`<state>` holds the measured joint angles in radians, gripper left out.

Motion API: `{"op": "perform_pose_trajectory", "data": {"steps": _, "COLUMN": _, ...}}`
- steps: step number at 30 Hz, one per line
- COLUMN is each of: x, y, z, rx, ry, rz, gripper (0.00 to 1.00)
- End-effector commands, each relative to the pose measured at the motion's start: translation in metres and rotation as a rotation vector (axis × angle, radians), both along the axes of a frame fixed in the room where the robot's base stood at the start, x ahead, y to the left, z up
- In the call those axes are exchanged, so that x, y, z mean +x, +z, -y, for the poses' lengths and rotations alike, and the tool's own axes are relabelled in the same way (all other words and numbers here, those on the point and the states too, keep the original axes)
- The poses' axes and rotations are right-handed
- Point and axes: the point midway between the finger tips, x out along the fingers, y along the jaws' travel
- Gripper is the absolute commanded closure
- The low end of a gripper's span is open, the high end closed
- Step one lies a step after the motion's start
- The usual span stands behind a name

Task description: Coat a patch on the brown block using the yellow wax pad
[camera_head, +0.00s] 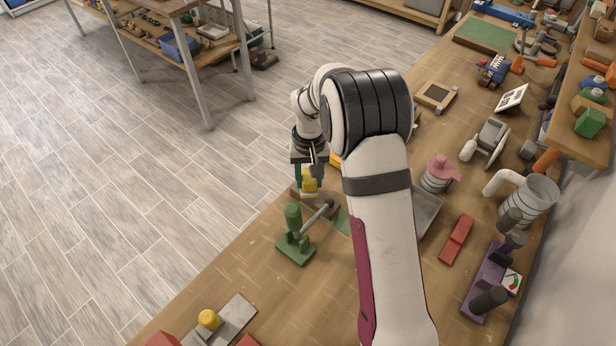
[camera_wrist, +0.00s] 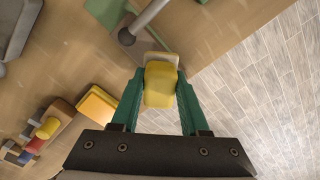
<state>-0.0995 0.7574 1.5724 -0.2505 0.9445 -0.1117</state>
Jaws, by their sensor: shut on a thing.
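My gripper (camera_wrist: 160,95), with green fingers, is shut on the yellow wax pad (camera_wrist: 159,84). The pad has a pale face on its far end. In the head view the pad (camera_head: 310,185) hangs below my gripper (camera_head: 309,172), near the table's left edge. What looks like the brown block (camera_head: 296,189) lies low beside and under the pad, mostly hidden by it. I cannot tell whether the pad touches the block.
A green stand (camera_head: 294,246) with a grey rod is close in front of the pad; its rod (camera_wrist: 150,17) shows in the wrist view. A yellow-orange block (camera_wrist: 97,107) and a rack of coloured pieces (camera_wrist: 43,131) are nearby. The floor (camera_head: 130,150) lies beyond the table edge.

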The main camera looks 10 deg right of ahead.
Motion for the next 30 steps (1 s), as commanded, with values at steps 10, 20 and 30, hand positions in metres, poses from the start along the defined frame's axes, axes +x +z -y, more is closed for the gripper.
{"op": "perform_pose_trajectory", "data": {"steps": 10, "x": 0.022, "y": 0.001, "z": -0.022, "rx": 0.0, "ry": 0.0, "rz": 0.001, "gripper": 1.0}}
{"op": "perform_pose_trajectory", "data": {"steps": 20, "x": 0.022, "y": 0.023, "z": -0.021, "rx": 0.001, "ry": -0.001, "rz": 0.001, "gripper": 1.0}}
{"op": "perform_pose_trajectory", "data": {"steps": 30, "x": 0.022, "y": 0.054, "z": -0.021, "rx": 0.0, "ry": -0.001, "rz": 0.001, "gripper": 1.0}}
